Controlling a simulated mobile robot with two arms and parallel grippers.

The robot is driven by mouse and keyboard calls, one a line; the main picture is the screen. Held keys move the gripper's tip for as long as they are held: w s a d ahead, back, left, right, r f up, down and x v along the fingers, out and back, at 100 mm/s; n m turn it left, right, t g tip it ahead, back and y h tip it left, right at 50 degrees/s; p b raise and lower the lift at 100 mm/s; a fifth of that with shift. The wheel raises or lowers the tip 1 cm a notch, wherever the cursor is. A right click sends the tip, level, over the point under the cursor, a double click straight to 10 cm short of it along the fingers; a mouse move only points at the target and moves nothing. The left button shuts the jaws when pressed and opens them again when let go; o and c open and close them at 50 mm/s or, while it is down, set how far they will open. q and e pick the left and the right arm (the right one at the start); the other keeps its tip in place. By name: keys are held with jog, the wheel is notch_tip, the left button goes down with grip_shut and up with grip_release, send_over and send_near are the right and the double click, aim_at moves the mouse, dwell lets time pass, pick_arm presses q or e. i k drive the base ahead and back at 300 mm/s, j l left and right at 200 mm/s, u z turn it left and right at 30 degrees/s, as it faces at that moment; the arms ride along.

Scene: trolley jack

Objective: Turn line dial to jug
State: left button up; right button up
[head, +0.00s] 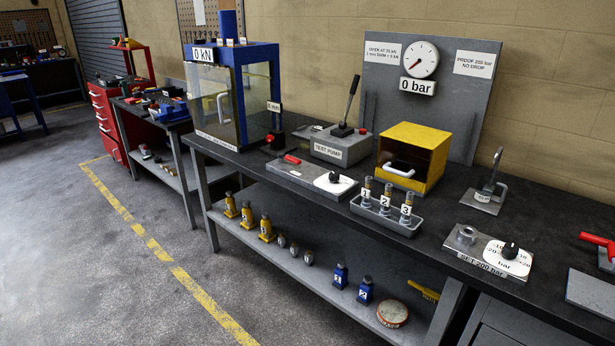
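Two dials with black knobs on white discs show in the head view. One dial (335,180) sits at the right end of a grey plate (305,179) with a red lever, in front of the test pump. Its markings are too small to read, so I cannot tell where its knob points. The other dial (509,252) is on a plate labelled "SET 200 bar", further right. I cannot tell from labels which is the line dial. No jug can be made out. Neither gripper is in view.
Behind the plate stand the test pump (341,148) and a yellow open-fronted box (415,150). A tray (386,217) with numbered cylinders lies right of the first dial. A gauge board (465,75) reads 0 bar. A clear-doored cabinet (216,102) stands left.

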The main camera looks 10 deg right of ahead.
aim_at(333, 177)
jog(key=i+j+z, duration=0.15)
jog(key=i, duration=0.35)
jog(key=i+j+z, duration=0.15)
jog(key=i, duration=0.35)
jog(key=i+j+z, duration=0.1)
jog(key=i, duration=0.4)
jog(key=j, duration=0.1)
